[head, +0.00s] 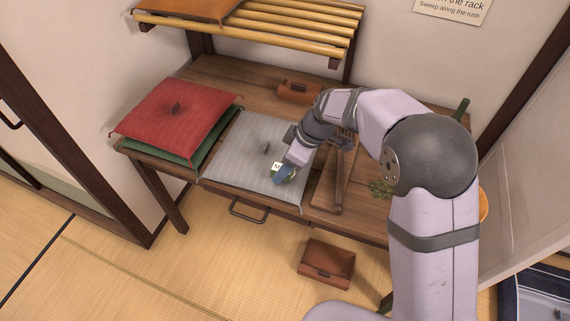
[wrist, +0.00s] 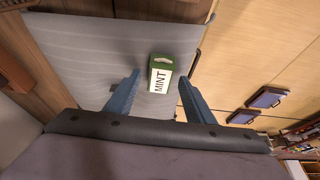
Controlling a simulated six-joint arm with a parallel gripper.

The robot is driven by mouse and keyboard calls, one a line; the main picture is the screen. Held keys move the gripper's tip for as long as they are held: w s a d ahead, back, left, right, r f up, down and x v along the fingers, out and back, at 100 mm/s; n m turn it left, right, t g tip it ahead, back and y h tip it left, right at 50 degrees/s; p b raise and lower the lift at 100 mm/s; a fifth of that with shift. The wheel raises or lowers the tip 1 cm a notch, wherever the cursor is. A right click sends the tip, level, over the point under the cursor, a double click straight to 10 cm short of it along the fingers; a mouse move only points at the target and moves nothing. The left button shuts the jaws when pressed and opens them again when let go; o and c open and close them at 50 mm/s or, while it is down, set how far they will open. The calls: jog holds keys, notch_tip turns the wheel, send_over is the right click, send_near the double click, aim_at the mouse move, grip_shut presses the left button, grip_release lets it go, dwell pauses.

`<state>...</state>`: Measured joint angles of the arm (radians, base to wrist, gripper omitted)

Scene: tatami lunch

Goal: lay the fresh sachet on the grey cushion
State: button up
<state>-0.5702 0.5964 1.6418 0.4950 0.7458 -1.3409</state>
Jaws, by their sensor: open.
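The grey cushion (head: 235,152) lies on the wooden table, in the middle of its front part. It also fills much of the wrist view (wrist: 90,60). A small green sachet with a white MINT label (wrist: 160,75) appears to lie on the cushion near its front edge; in the head view my gripper partly hides it, and its label (head: 276,166) shows. My gripper (head: 284,175) is low over the cushion's front right part. In the wrist view its blue fingers (wrist: 159,82) are open on either side of the sachet, with gaps at both sides.
A red cushion (head: 175,112) on a green one (head: 190,150) is at left. A wooden box (head: 298,91) stands behind, another box (head: 327,262) below in front. A slatted rack (head: 270,22) overhangs the back.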

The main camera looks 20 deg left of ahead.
jog(key=shift+r, duration=0.1)
jog(key=shift+r, duration=0.15)
jog(key=v, duration=1.1)
jog(key=shift+d+r, duration=0.25)
jog(key=shift+r, duration=0.1)
jog(key=s+d+f+m+h, duration=0.1)
jog(key=d+f+m, duration=0.15)
jog(key=d, duration=0.25)
jog(key=s+d+f+m, duration=0.1)
jog(key=d+m, duration=0.2)
jog(key=d, duration=0.2)
jog(key=s+d+f+m+h, duration=0.1)
jog(key=s+d+m, duration=0.15)
jog(key=d, duration=0.25)
jog(key=s+d+f+m+h, duration=0.1)
jog(key=s+d+f+m, duration=0.2)
jog(key=s+d+m, duration=0.2)
jog(key=s+d+f+m+h, duration=0.1)
jog(key=s+d+f+m, duration=0.2)
jog(key=d, duration=0.6)
jog(key=s+m, duration=0.2)
jog(key=s, duration=0.1)
jog(key=shift+s+d+f, duration=0.25)
jog(key=shift+s+d, duration=0.1)
jog(key=shift+s, duration=0.05)
notch_tip(320, 180, up, 11)
jog(key=p, duration=1)
